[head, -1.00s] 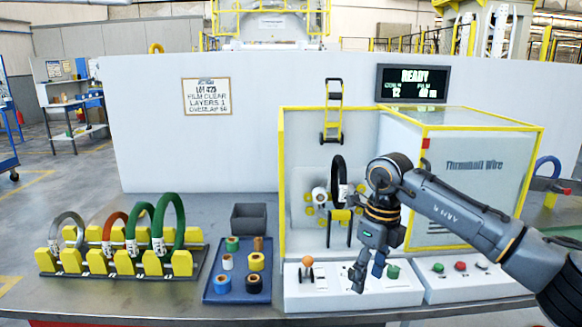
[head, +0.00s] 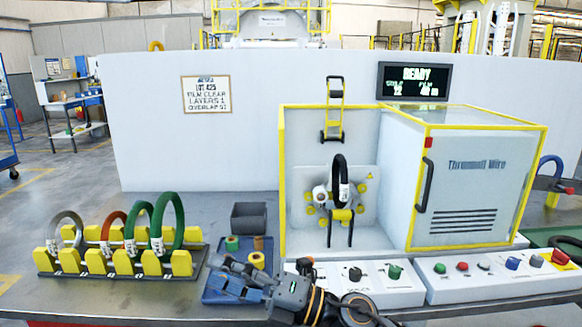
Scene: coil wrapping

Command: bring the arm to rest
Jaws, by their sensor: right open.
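My right arm (head: 318,303) lies low across the front of the table, coming in at the bottom. Its gripper (head: 224,274) points left over the blue tray (head: 211,296). The jaws are open with nothing seen between them. The gripper and wrist hide much of the tray and some of its rolls; I cannot tell whether they touch it. My left gripper is not in view.
The wrapping machine (head: 483,185) holds a black coil (head: 340,170). Control panels (head: 395,292) stand close to my right arm. A rack (head: 125,272) with several coils is at left. A grey bin (head: 249,217) stands behind the tray.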

